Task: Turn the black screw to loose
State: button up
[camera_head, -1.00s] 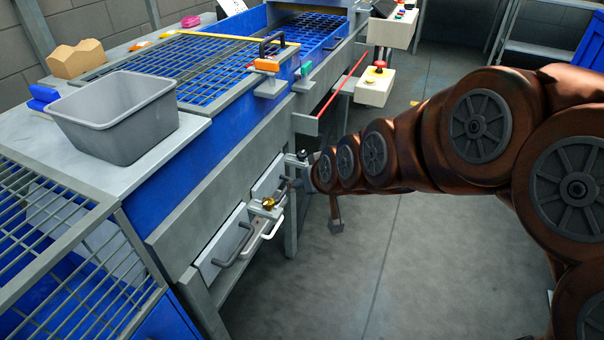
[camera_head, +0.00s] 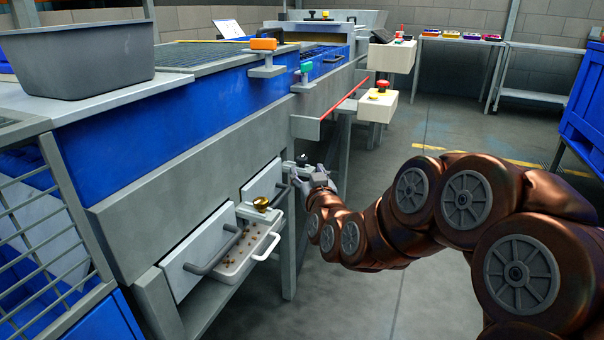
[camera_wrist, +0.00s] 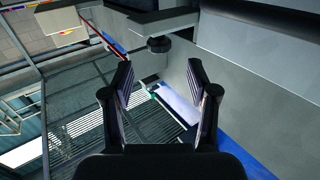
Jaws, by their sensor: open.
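In the wrist view a round black screw knob (camera_wrist: 158,44) sits under a dark block, just beyond my fingertips and roughly centred between them. My gripper (camera_wrist: 160,80) is open and empty, with one finger on each side and a clear gap to the knob. In the head view the small dark screw (camera_head: 302,159) is on the side of the grey machine, beside the upper drawer. My gripper (camera_head: 318,177) is close to it on the right, small and partly hidden by my arm.
Drawer handles (camera_head: 213,262) stick out to the left. A red bar (camera_head: 346,95) and a control box (camera_head: 377,105) are above. The floor at right is open.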

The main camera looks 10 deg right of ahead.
aim_at(303, 162)
jog(key=shift+w+r+p, duration=0.2)
jog(key=shift+w+p, duration=0.1)
jog(key=shift+p, duration=0.6)
jog(key=w+p, duration=0.2)
jog(key=p, duration=0.4)
jog(key=shift+d, duration=0.1)
jog(key=w+b, duration=0.1)
jog(key=w, duration=0.2)
jog(key=shift+w+f+b, duration=0.1)
jog(key=shift+f+b, duration=0.2)
jog(key=shift+b, duration=0.1)
jog(key=shift+w+r, duration=0.1)
jog(key=shift+w, duration=0.95)
jog(key=shift+c, duration=0.2)
grip_shut()
